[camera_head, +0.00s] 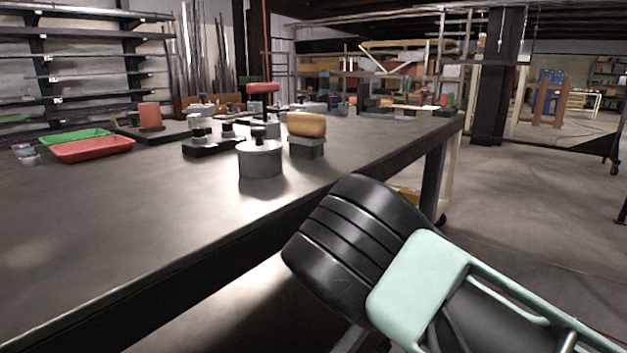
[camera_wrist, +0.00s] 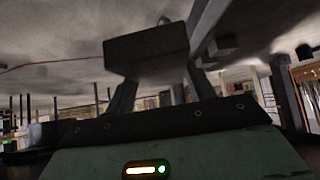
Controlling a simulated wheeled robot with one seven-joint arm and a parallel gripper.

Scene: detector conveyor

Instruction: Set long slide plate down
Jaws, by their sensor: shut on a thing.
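In the wrist view, my gripper (camera_wrist: 158,86) is shut on a dark, flat-sided piece, seemingly the long slide plate (camera_wrist: 147,46). The piece is seen nearly end-on, so its full length is hidden. It is held up against the ceiling in that picture, with no surface touching it. The head view does not show my gripper or the held piece; only my black and mint-green arm shows at the lower right, beside the near table edge. The dark grey table (camera_head: 130,220) runs from the lower left toward the back.
A round grey block with a knob (camera_head: 260,160), an orange-topped block (camera_head: 306,128), a red tray (camera_head: 92,149) and a green tray (camera_head: 75,137) stand on the table. More small fixtures stand farther back. The table's near left part is bare. Open floor lies right.

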